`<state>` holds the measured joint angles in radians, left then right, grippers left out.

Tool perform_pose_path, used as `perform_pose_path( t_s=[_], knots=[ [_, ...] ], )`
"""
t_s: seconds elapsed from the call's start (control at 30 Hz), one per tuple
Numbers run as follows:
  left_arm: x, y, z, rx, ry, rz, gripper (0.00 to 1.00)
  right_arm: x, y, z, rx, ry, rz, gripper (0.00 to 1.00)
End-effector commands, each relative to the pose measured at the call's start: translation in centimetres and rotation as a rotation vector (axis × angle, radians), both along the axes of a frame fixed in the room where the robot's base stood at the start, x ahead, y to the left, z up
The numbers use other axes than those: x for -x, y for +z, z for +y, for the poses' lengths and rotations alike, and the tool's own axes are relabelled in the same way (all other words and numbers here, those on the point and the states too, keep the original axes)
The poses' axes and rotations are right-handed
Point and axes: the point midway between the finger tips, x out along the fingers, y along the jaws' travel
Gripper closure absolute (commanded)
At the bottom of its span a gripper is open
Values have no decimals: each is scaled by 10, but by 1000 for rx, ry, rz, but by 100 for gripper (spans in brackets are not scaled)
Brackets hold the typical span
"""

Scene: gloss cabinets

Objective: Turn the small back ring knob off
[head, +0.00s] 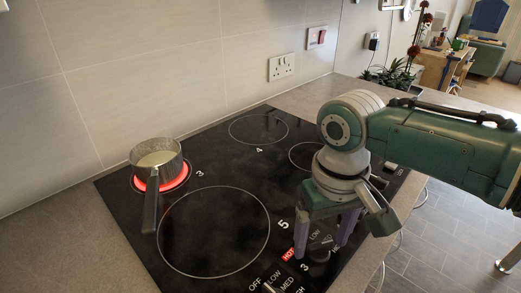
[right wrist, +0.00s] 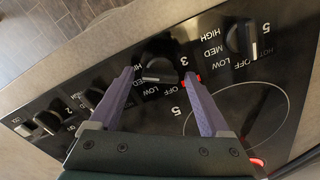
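The knob marked 3 (right wrist: 158,70) is black, with OFF, LOW, MED and HIGH printed around it. It lies between the two purple fingers of my right gripper (right wrist: 158,75) in the right wrist view. In the head view, the gripper (head: 322,250) points down over this knob (head: 319,254). The fingers are apart, with visible gaps at the knob's sides. A red HOT sign (head: 289,254) is lit beside it. Back ring 3 (head: 183,178) glows red under a small metal pot (head: 157,162). The knob's exact pointer setting is unclear. My left gripper is not in view.
The black cooktop (head: 290,175) has several dark rings. Another knob, marked 5 (right wrist: 242,38), sits beside knob 3; further knobs (right wrist: 95,98) line the other side. The pot's handle (head: 151,212) points toward the front. A tiled wall (head: 150,70) stands behind.

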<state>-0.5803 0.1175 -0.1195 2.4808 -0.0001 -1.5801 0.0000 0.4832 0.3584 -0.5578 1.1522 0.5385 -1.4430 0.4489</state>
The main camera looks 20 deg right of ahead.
Motion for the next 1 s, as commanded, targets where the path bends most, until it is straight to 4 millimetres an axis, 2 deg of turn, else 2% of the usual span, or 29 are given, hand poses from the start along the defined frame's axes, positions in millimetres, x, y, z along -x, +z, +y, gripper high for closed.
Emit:
perform_pose_path(
  t_s=[0.07,0.67,1.0],
  knots=[
    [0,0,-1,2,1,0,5,0,0,0,0,0,0,29],
    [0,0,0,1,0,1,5,0,0,0,0,0,0,97],
    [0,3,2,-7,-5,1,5,0,1,0,0,45,1,98]
  ],
)
